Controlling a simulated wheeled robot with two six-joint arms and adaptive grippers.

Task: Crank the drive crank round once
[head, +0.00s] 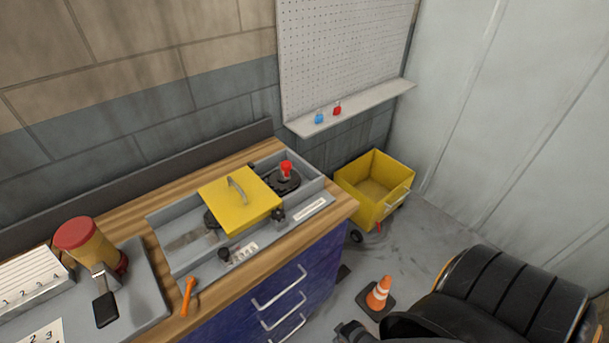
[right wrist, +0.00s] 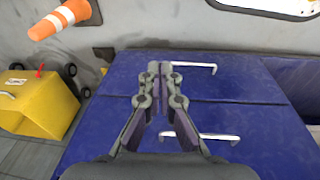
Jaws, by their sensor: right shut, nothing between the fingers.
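The drive crank appears to be the dark disc (head: 284,182) with an upright red knob (head: 286,168), at the right end of a grey open housing (head: 163,228) on the bench in the head view. A yellow cover (head: 228,208) with a grey handle lies across the middle of the housing, left of the crank, and hides part of what is inside. My right gripper (right wrist: 163,72) is shut and empty in the right wrist view, in front of the blue drawers, away from the crank. The crank is not in the right wrist view. My left gripper is not in view.
Wooden bench top (head: 110,212) with blue drawers (head: 255,312) below. An orange-handled tool (head: 188,296) lies in front of the housing; a red-lidded jar (head: 88,243) stands left. A yellow wheeled bin (head: 383,209) and a traffic cone (head: 379,293) stand on the floor at right.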

